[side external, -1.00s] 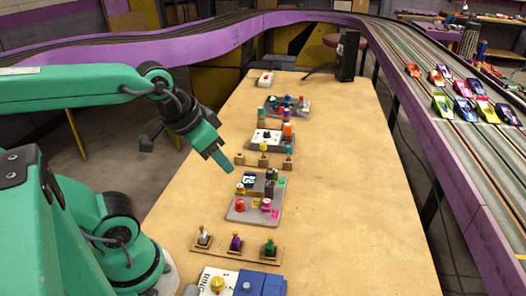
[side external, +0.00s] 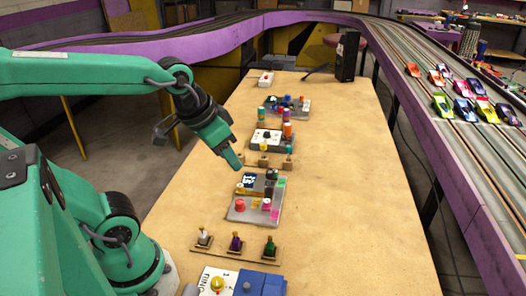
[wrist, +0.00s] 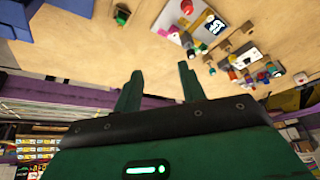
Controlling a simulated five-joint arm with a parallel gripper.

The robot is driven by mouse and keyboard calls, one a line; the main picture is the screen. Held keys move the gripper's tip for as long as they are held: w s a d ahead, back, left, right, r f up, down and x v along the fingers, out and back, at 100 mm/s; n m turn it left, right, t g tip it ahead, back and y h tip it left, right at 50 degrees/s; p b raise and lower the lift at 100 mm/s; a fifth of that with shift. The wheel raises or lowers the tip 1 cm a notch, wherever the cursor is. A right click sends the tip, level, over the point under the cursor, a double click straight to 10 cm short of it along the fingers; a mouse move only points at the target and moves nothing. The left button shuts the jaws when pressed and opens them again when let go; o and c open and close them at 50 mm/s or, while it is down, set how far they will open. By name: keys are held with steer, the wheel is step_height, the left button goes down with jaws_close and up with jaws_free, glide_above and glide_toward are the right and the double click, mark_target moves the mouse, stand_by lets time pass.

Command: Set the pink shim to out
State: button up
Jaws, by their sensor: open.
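A small pink patch (side external: 276,214), which looks like the pink shim, is at the right front corner of a grey board (side external: 240,214). A pink patch also shows at that board's edge in the wrist view (wrist: 173,29). It is too small to tell how it sits. A red knob (side external: 240,205) is on the board's left. My gripper (side external: 239,164) is above the table, near the board's far end in the side view, touching nothing visible. In the wrist view its two fingers (wrist: 158,88) stand apart with nothing between them.
A white panel with a dark knob (side external: 266,137) and coloured cylinders are behind. The table's right side is clear.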

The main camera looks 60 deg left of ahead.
steer(key=w+a+f+g, duration=0.2)
steer(key=w+f, duration=0.2)
steer(key=w, duration=0.3)
steer(key=g, duration=0.3)
glide_above(267, 201)
steer(key=shift+a+f, duration=0.1)
steer(key=shift+f, duration=4.9)
steer(key=shift+f, duration=0.1)
steer(key=shift+f, duration=3.8)
steer(key=shift+c, duration=0.4)
jaws_close()
